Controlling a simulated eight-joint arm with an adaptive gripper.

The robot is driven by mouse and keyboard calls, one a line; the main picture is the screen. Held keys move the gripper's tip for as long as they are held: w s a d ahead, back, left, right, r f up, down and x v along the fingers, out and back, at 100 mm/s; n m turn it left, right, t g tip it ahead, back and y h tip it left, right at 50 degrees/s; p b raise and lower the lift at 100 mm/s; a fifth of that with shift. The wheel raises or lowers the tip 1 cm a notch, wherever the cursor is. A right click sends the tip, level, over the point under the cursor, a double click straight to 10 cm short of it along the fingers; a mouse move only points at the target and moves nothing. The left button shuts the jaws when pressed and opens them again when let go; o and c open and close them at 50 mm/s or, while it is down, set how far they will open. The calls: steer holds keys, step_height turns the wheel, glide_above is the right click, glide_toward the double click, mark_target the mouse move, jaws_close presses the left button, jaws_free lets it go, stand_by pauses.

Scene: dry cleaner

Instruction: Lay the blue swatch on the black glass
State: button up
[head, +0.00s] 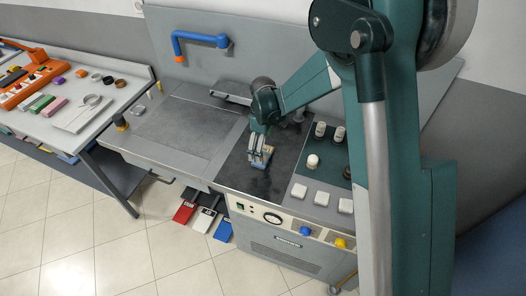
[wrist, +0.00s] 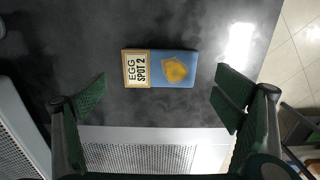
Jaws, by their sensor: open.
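The blue swatch (wrist: 174,69) lies on the black glass (wrist: 75,45) in the wrist view. It has a yellow-orange stain and a cream label reading "EGG SPOT 2". In the head view the black glass (head: 262,185) is the dark panel in the middle of the counter; the swatch there is mostly hidden by my fingers. My gripper (head: 261,158) is low over the glass. In the wrist view its green fingers (wrist: 160,88) are wide apart, to the left and right of the swatch, touching neither side of it.
White knobs (head: 312,161) and white blocks (head: 322,198) stand right of the glass. A perforated grey panel (head: 185,130) lies to its left. Coloured tags (head: 205,220) hang at the front. A side table (head: 62,110) at left holds swatches and an orange tray.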

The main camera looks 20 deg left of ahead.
mark_target(265, 155)
step_height(265, 155, up, 8)
stand_by(0.5)
steer(key=shift+f, duration=0.1)
stand_by(0.4)
steer(key=s+d+r+m+t, duration=0.1)
steer(key=s+d+r+m, duration=0.15)
steer(key=d+r, duration=0.6)
steer(key=s+d+r+m+t+y, duration=0.1)
steer(key=s+d+r+m, duration=0.3)
steer(key=d, duration=0.7)
steer(key=d+r+m+t, duration=0.1)
steer(key=d+r+m, duration=0.1)
steer(key=d+r, duration=0.7)
steer(key=s+d+m+t+h, duration=0.1)
steer(key=s+d+m+t, duration=0.3)
steer(key=s+d+m, duration=0.5)
steer(key=s+d, duration=0.9)
steer(key=d, duration=0.3)
steer(key=shift+s+d+r, duration=0.15)
steer(key=shift+s+d, duration=0.1)
steer(key=shift+s, duration=0.1)
